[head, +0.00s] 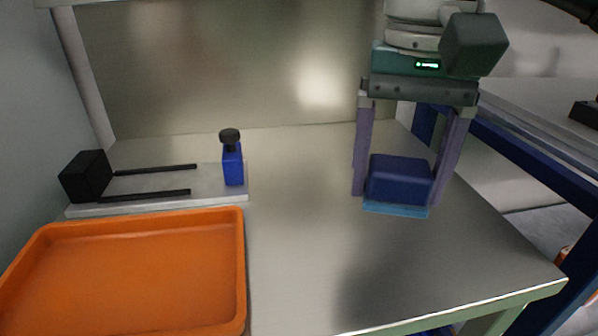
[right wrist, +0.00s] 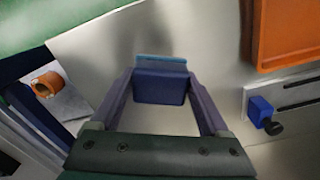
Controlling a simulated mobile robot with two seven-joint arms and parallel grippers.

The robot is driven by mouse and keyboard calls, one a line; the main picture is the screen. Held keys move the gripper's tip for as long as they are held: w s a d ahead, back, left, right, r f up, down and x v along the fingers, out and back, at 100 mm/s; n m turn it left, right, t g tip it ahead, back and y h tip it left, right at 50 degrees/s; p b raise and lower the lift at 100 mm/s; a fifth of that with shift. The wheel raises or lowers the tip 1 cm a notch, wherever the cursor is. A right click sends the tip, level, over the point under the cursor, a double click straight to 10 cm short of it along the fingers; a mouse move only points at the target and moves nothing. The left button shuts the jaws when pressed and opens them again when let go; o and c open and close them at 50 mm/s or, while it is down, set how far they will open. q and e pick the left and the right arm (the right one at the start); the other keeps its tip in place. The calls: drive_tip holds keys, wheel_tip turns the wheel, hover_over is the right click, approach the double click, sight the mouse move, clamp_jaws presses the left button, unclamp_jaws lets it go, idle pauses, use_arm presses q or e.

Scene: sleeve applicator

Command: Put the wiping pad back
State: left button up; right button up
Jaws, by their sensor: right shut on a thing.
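The wiping pad is a dark blue block (head: 400,180) with a light blue layer along its underside. It also shows in the right wrist view (right wrist: 160,85), between the two fingers. My right gripper (head: 397,193) comes down from above at the right of the table, its two purple fingers on either side of the pad. It is shut on the pad. I cannot tell whether the pad's underside touches the table or hangs just above it. My left gripper is not in view.
An orange tray (head: 130,212) stands at the front left. Behind it is a pale plate (head: 210,195) with a black block (head: 86,176), two black rods and a blue clamp (head: 232,165) with a dark knob. The table middle (head: 300,220) is clear. A panel (head: 230,70) closes the back.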

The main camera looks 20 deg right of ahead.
sight(401, 165)
drive_tip(key=shift+f, duration=3.45)
drive_tip(key=shift+f, duration=0.1)
drive_tip(key=o, duration=1.2)
drive_tip(key=shift+c, duration=0.2)
wheel_tip(401, 165, up, 12)
drive_tip(key=shift+r, duration=0.15)
